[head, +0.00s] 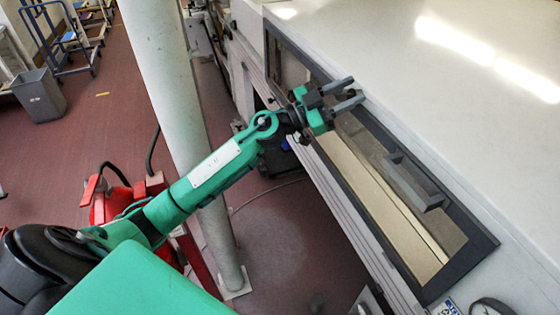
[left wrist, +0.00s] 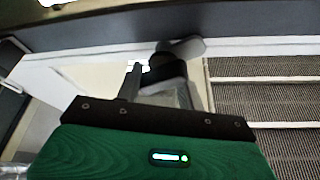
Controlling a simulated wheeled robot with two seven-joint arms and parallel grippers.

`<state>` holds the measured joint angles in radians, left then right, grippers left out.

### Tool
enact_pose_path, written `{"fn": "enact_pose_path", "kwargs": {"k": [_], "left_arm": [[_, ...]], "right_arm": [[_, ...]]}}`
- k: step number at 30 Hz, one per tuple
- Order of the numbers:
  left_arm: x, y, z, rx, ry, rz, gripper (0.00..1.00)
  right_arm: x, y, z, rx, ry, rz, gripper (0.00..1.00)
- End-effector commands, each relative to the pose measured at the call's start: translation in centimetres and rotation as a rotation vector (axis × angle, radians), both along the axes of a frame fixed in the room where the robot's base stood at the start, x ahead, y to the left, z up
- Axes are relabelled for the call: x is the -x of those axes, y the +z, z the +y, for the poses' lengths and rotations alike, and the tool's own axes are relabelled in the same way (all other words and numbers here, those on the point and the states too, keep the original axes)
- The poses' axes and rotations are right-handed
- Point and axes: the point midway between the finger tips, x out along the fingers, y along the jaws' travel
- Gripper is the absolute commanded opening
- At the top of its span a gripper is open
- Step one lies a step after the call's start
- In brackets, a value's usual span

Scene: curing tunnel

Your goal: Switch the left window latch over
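A long window (head: 455,270) with a dark frame lies in the white tunnel housing, running from upper left to lower right in the head view. My left gripper (head: 358,90) is over the frame's upper edge, its two grey fingers apart with a gap between them. In the left wrist view, a dark piece with a rounded grey lever end (left wrist: 186,48) shows just beyond the fingers (left wrist: 158,90); it looks like the latch. I cannot tell whether the fingers touch it. In the head view, the gripper hides that spot. My right gripper is not in view.
A grey bar handle (head: 412,182) stands out from the window to the right of my gripper. A pale column (head: 180,90) rises behind my left arm. A red object (head: 115,203) stands near its foot. The white housing top (head: 450,110) is clear.

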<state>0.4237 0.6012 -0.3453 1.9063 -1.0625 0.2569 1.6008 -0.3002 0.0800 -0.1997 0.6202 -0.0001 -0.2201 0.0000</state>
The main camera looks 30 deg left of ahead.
Motion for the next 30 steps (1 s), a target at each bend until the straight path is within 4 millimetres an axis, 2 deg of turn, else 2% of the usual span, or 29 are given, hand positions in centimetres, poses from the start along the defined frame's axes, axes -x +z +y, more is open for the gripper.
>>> {"fn": "enact_pose_path", "kwargs": {"k": [14,16,30], "left_arm": [[-0.3,0.2,0.5,0.251,0.002,0.194,0.36],[0.9,-1.2,1.5,0.245,0.004,0.197,0.36],[7.7,-4.6,6.6,0.244,0.004,0.195,0.36]], "right_arm": [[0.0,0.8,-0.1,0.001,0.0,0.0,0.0],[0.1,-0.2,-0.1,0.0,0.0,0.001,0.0],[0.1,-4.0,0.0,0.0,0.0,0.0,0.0]]}}
